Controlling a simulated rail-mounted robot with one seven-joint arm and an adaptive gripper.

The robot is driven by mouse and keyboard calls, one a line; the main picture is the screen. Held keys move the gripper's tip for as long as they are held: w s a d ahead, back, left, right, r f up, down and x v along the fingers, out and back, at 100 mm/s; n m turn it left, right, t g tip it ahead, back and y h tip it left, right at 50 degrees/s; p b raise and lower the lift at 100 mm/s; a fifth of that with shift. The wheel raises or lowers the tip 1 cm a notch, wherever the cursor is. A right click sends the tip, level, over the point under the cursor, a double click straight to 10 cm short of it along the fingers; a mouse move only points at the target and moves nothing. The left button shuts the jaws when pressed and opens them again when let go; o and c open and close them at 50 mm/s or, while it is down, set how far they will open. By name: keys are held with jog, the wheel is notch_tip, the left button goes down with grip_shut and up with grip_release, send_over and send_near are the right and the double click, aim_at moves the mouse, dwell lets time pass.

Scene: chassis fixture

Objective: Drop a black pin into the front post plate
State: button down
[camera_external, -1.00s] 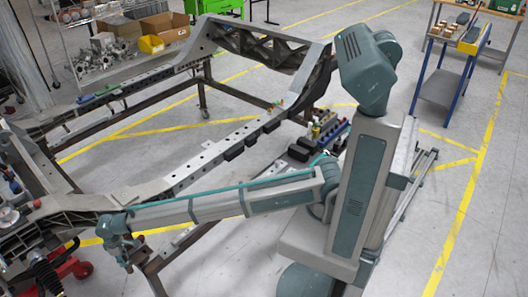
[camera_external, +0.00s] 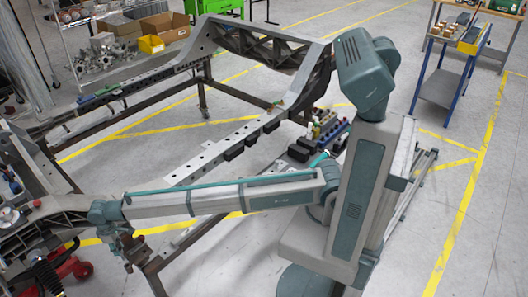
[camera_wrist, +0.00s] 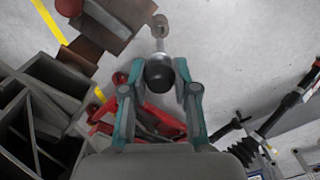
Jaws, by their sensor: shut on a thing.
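In the wrist view my gripper (camera_wrist: 158,72) is shut on a black pin (camera_wrist: 159,73). Its round black head sits between the teal fingers, and a pale metal shank points away toward the top of the picture. Beyond the shank end is a small round brownish piece (camera_wrist: 160,19). A grey and brown metal part (camera_wrist: 112,18) lies to its left. I cannot tell for sure which surface is the front post plate, or whether the pin touches anything. In the external view my gripper (camera_external: 130,258) hangs low beside the near corner of the chassis frame (camera_external: 160,262); the pin is too small to see there.
The chassis frame's long perforated rail (camera_external: 205,160) runs behind my arm. A red wheeled base (camera_external: 78,268) stands on the floor left of my gripper. A black ribbed strut (camera_external: 46,275) stands farther left. Open floor lies in front of the frame.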

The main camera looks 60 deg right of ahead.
jog(key=shift+r+p, duration=2)
jog(key=shift+r, duration=2)
jog(key=shift+f, duration=0.1)
